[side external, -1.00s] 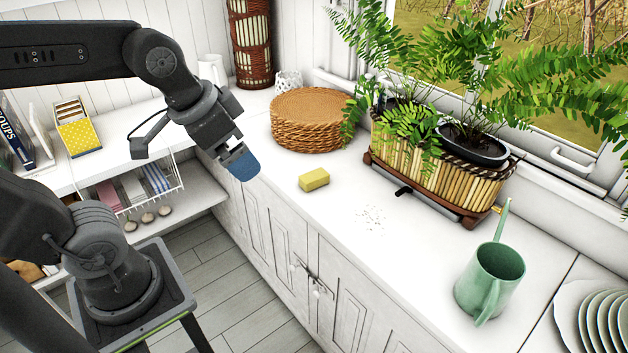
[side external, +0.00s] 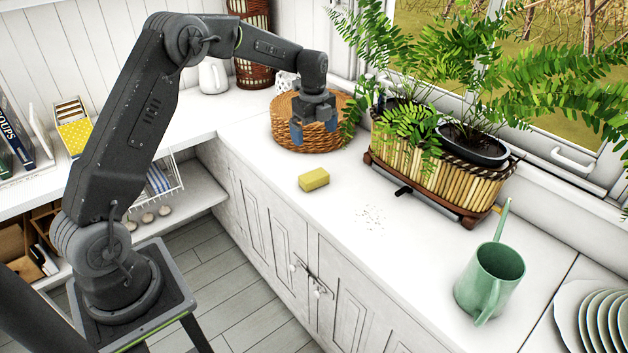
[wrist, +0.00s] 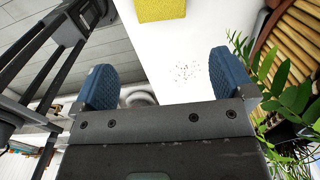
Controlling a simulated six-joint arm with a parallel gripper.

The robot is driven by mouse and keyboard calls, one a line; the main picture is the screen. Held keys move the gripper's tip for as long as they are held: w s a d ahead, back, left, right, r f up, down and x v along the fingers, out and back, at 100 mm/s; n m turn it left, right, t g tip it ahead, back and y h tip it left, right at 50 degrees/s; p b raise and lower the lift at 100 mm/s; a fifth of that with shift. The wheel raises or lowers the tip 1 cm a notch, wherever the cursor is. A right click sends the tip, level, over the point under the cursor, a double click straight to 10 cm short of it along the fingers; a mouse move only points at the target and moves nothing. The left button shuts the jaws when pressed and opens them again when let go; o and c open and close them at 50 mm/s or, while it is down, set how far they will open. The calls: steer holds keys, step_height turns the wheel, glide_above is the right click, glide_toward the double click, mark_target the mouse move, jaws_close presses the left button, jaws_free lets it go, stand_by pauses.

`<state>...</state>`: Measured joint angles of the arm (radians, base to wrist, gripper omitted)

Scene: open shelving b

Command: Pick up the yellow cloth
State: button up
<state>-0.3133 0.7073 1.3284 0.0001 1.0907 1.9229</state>
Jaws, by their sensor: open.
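A yellow block (side external: 313,179), like a sponge or folded cloth, lies flat on the white counter. It also shows at the top edge of the wrist view (wrist: 160,10), partly cut off. A yellow piece with white dots (side external: 77,138) stands in a wooden holder on the left shelf. My gripper (side external: 314,127) points down in front of the round wicker stack, above and behind the yellow block. In the wrist view its two blue fingertips (wrist: 165,80) are wide apart with nothing between them.
Dark crumbs (side external: 370,215) lie on the counter right of the block. A wicker stack (side external: 288,138), a bamboo planter (side external: 430,185) with spreading ferns, a green watering can (side external: 490,280) and plates (side external: 600,325) stand around. The counter around the block is otherwise clear.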

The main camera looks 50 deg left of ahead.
glide_above(314, 175)
steer(key=shift+m, duration=0.4)
step_height(314, 175, down, 9)
steer(key=shift+f, duration=3.1)
steer(key=c, duration=0.6)
